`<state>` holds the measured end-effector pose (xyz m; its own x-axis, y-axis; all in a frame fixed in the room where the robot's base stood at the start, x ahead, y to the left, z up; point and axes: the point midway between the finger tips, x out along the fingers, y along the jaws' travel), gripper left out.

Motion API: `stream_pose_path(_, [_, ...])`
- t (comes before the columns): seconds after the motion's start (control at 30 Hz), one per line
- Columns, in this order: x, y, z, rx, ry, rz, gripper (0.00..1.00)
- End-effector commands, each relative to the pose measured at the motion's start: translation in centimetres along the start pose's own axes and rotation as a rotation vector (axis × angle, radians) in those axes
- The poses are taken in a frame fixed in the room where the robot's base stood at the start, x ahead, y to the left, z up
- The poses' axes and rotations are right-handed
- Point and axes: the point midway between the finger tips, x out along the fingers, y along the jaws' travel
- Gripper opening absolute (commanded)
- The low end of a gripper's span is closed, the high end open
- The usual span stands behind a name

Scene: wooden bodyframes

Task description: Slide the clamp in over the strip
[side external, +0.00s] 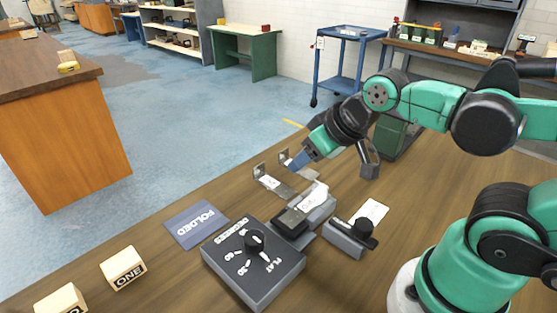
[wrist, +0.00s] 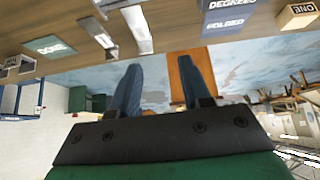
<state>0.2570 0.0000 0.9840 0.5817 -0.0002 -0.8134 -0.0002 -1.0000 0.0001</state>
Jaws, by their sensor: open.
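My gripper (side external: 298,161) is above the far side of the bench, its blue fingers close to two bent metal pieces (side external: 272,184). In the wrist view its fingers (wrist: 160,68) are apart with nothing between them. A pale strip (side external: 314,194) lies on a grey folding fixture at the bench's middle, beside a dark block (side external: 290,223). A grey block with a black knob (side external: 352,236), possibly the clamp, is just right of it, next to a white labelled piece (side external: 374,211). The wrist view shows the bent metal pieces (wrist: 138,30) but neither strip nor clamp clearly.
A dial box (side external: 253,262) marked FLAT and degrees stands in front. A blue FOLDED mat (side external: 197,224) lies left of it, with wooden blocks (side external: 123,268) nearer. A green DONE sign (wrist: 55,46) shows in the wrist view.

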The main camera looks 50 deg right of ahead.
Motion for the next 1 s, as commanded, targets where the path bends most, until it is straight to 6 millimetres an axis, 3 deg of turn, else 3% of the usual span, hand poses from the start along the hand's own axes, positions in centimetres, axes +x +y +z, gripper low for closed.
stream_pose_path(0.07, [0.0,0.0,0.0,0.0,0.0,0.0,0.42])
stream_pose_path(0.17, [0.0,0.2,0.5,-0.011,-0.025,0.003,0.71])
stream_pose_path(0.2, [-0.1,0.4,1.1,-0.027,-0.064,0.007,0.72])
stream_pose_path(0.5, [-3.1,2.0,9.3,-0.225,-0.548,-0.055,0.72])
stream_pose_path(0.67, [-3.6,2.0,10.6,-0.255,-0.621,-0.083,0.72])
stream_pose_path(1.0, [-1.0,2.0,12.4,-0.254,-0.618,-0.082,0.72])
